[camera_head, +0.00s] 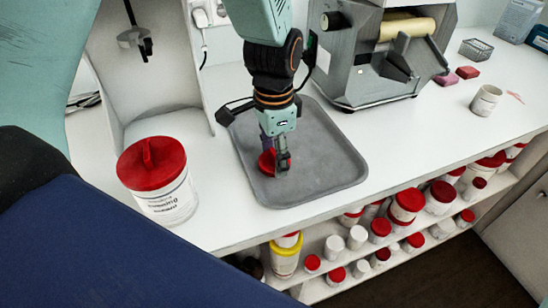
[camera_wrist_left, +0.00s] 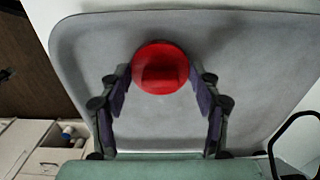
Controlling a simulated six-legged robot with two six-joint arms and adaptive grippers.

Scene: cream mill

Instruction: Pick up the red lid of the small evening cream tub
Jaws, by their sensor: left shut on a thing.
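A small round red lid (camera_head: 267,162) with a raised grip bar is at my left gripper, over the grey tray. My left gripper (camera_head: 282,160) points down and is shut on the lid. In the left wrist view the red lid (camera_wrist_left: 160,67) sits between the two fingers of the left gripper (camera_wrist_left: 162,76), with the grey tray behind it. I see no tub under the lid, and I cannot tell whether the lid touches the tray. My right gripper is not in view.
The grey tray (camera_head: 325,150) lies on the white counter. A large white tub (camera_head: 170,203) with a red lid stands to its left. A grey roller machine (camera_head: 376,75) stands behind it, a white cup (camera_head: 486,100) to the right. Shelves below hold several red-lidded tubs.

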